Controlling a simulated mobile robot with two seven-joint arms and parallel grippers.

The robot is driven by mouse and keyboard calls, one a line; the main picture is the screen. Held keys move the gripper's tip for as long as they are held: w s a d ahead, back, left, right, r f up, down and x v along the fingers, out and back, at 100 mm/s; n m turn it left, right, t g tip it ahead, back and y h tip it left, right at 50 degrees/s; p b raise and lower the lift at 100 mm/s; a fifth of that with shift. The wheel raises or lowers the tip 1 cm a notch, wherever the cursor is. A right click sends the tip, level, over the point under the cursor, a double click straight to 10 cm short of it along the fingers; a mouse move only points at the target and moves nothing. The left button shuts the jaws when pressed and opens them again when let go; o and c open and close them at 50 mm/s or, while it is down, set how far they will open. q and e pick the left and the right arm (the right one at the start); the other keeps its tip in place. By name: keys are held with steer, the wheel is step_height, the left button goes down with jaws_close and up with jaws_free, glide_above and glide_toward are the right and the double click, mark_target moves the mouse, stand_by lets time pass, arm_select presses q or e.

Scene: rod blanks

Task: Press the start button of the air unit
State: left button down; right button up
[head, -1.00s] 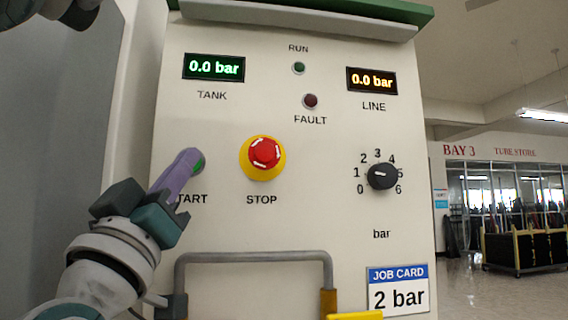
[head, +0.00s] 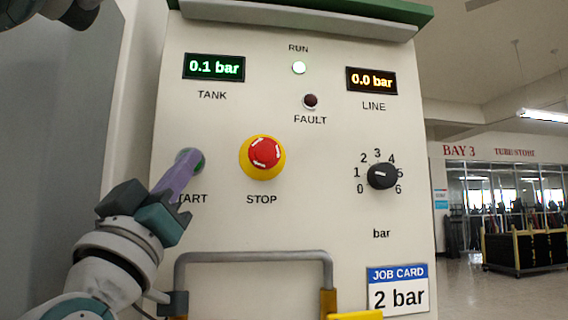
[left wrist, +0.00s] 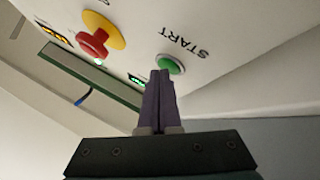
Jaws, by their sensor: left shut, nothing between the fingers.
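The air unit's panel (head: 300,215) is upright in front of me. The green start button (head: 199,160) is at its left, partly hidden by my left gripper (head: 185,158). That gripper has purple fingers, is shut and holds nothing. In the left wrist view the fingertips (left wrist: 159,74) overlap the edge of the green button (left wrist: 172,65); I cannot tell whether they touch it. The TANK display (head: 214,68) reads 0.1 bar and the LINE display (head: 371,81) reads 0.0 bar. My right gripper is not in view.
The red STOP button (head: 264,153) on its yellow base is just right of the start button. A black dial (head: 382,176), a grey handle (head: 253,257) and a "2 bar" job card (head: 398,290) are on the panel. The FAULT lamp (head: 310,101) is dark.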

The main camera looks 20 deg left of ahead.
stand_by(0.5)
arm_select(q)
steer(key=shift+s+d+p, duration=0.4)
steer(key=shift+s, duration=0.25)
steer(key=shift+s+d+p, duration=0.25)
steer(key=shift+s+d, duration=0.2)
steer(key=shift+s, duration=0.25)
steer(key=shift+s+d+p, duration=0.3)
steer(key=shift+s+d, duration=0.1)
steer(key=shift+s, duration=0.3)
steer(key=shift+s+d+p, duration=0.25)
steer(key=shift+s+d, duration=0.2)
steer(key=shift+s, duration=0.25)
